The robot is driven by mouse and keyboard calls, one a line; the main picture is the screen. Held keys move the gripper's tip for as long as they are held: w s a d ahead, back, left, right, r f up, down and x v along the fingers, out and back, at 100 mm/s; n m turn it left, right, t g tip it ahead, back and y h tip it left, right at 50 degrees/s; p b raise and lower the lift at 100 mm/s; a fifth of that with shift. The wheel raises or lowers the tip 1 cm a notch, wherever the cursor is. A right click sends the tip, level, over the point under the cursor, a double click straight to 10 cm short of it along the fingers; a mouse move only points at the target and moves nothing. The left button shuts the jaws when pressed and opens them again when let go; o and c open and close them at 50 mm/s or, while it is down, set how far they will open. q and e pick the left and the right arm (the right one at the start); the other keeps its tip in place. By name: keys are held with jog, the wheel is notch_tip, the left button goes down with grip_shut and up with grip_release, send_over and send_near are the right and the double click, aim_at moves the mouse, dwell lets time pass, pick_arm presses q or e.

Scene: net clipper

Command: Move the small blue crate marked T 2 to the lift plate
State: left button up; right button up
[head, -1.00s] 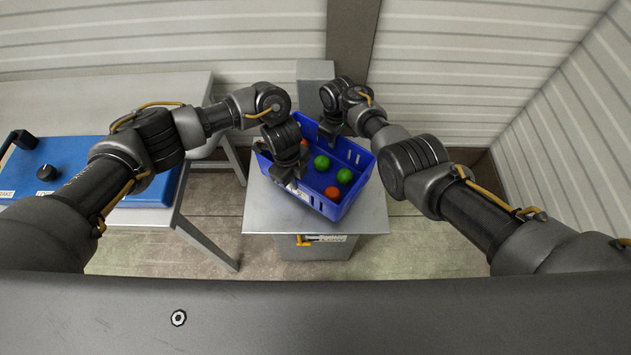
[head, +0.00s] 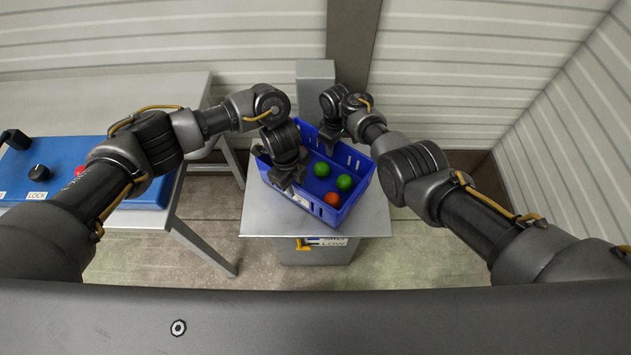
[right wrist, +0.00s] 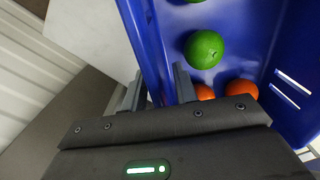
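The blue crate (head: 345,205) sits turned at an angle on a grey plate (head: 262,218) on a pedestal. It holds green and orange balls, such as a green one (head: 344,182). The crate's marking is too small to read. My left gripper (head: 288,182) is at the crate's left wall and partly hides it. My right gripper (head: 332,146) is at the far wall. In the right wrist view, that gripper (right wrist: 158,90) has its fingers apart on either side of the crate wall (right wrist: 142,35). I cannot tell whether either gripper clamps the wall.
The pedestal front has a yellow handle (head: 302,244) and a label that seems to read LOW. A grey post (head: 314,75) stands behind the plate. A table at left bears a blue panel (head: 150,195) with a black knob (head: 39,172). Ribbed walls close off the back and right.

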jog(key=shift+r, duration=3.8)
pick_arm(q)
notch_tip(320, 180, up, 11)
jog(key=a, duration=0.1)
jog(key=shift+w, duration=0.4)
jog(key=shift+f, duration=0.1)
